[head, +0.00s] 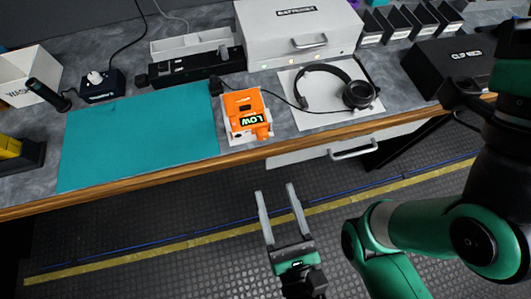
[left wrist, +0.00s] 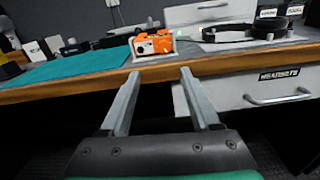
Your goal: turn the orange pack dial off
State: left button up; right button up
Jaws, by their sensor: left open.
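My left gripper (head: 275,190) is open and empty, in front of the bench edge and apart from the pack. In the left wrist view its fingers (left wrist: 160,74) point toward the pack. My right gripper is not in view.
A teal mat (head: 140,137) lies left of the pack. Headphones (head: 336,88) lie on a white sheet to its right, with a cable running toward the pack. A white case (head: 290,30) stands behind. The wooden bench edge (head: 150,178) runs between gripper and pack.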

aim_at(263, 138)
pick_arm(q)
jog(key=w+b, duration=0.1)
jog(key=w, duration=0.2)
jog(key=w+a+b, duration=0.1)
jog(key=w, duration=0.3)
jog(key=w+b, duration=0.1)
jog(key=w, duration=0.3)
jog(key=shift+a, duration=0.15)
jog(key=shift+w+a+r, duration=0.1)
jog(key=shift+w+r, duration=0.05)
jog(key=shift+w, duration=0.4)
jog(key=shift+c, duration=0.3)
grip_shut()
